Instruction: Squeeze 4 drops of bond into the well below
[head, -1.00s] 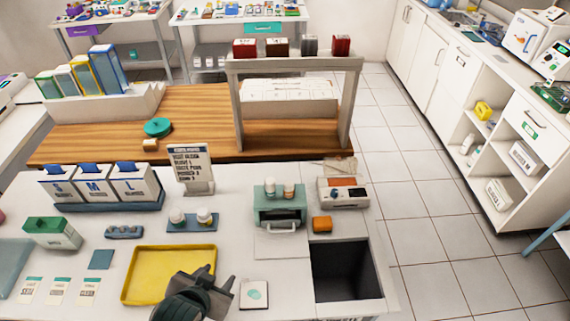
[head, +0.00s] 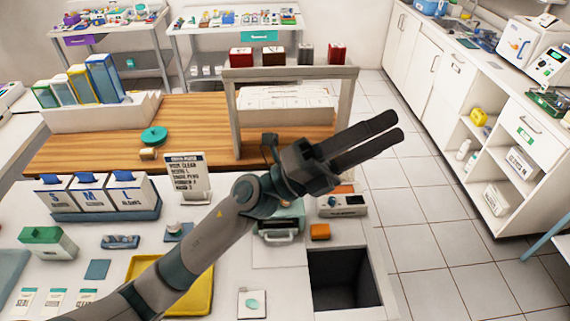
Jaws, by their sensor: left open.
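My left arm reaches across the white table from the lower left. Its gripper (head: 391,128) is open and empty, raised and pointing up and to the right, apart from everything on the table. The green box (head: 281,233) with a front handle is partly covered by my arm, and its top is hidden. A small blue holder (head: 177,233) with a white-capped container shows left of my forearm, partly hidden. A small white pad (head: 252,311) with a teal spot lies near the front edge. I cannot tell which container is the bond or which thing is the well. My right gripper is out of view.
A yellow tray (head: 199,299) lies under my forearm. A dark square opening (head: 345,281) is at the table's right front. An orange block (head: 320,232) and a grey-white device (head: 343,206) stand behind it. A wooden-topped bench (head: 90,145) with a grey frame (head: 292,72) is farther back.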

